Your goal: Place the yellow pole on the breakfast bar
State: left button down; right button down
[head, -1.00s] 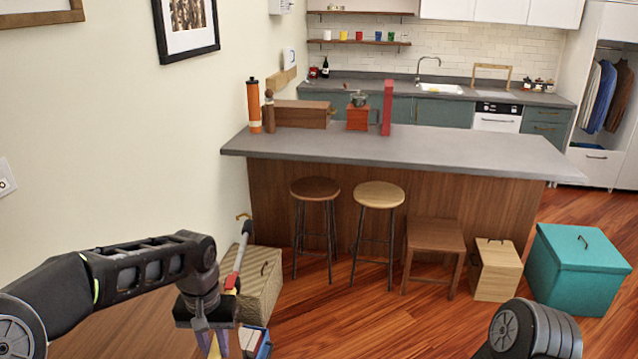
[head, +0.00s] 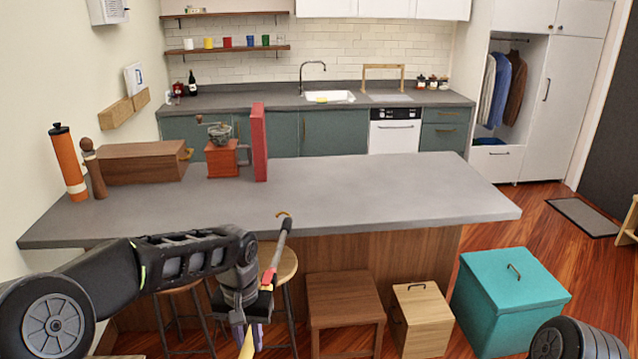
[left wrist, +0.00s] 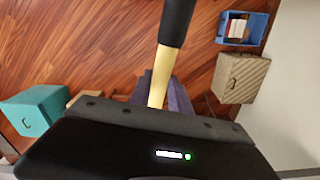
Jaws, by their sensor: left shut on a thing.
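My left gripper (head: 250,338) is shut on the yellow pole (head: 247,348), low at the front of the head view. A grey shaft with a red collar and a brass-coloured hook rises above the gripper, tilted, and appears to be part of the pole. In the left wrist view the yellow pole (left wrist: 158,90) passes between the purple fingers and has a black section. The breakfast bar (head: 350,200) has a grey top and lies beyond the gripper. The right gripper is out of view.
On the bar's left stand an orange bottle (head: 69,162), a pepper mill (head: 94,170), a wooden box (head: 135,162), a red grinder (head: 222,160) and a red book (head: 259,143). The bar's middle and right are clear. Stools, a wooden box (head: 422,318) and a teal box (head: 510,300) stand in front.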

aim_at(149, 202)
jog(key=i+j+z, duration=0.3)
jog(key=i+j, duration=0.4)
jog(key=i+j+z, duration=0.25)
jog(key=i+j, duration=0.7)
jog(key=j, duration=0.35)
jog(key=i+j, duration=0.1)
jog(key=j, duration=0.3)
jog(key=i+j, duration=0.1)
jog(key=j, duration=0.75)
jog(key=i, duration=0.05)
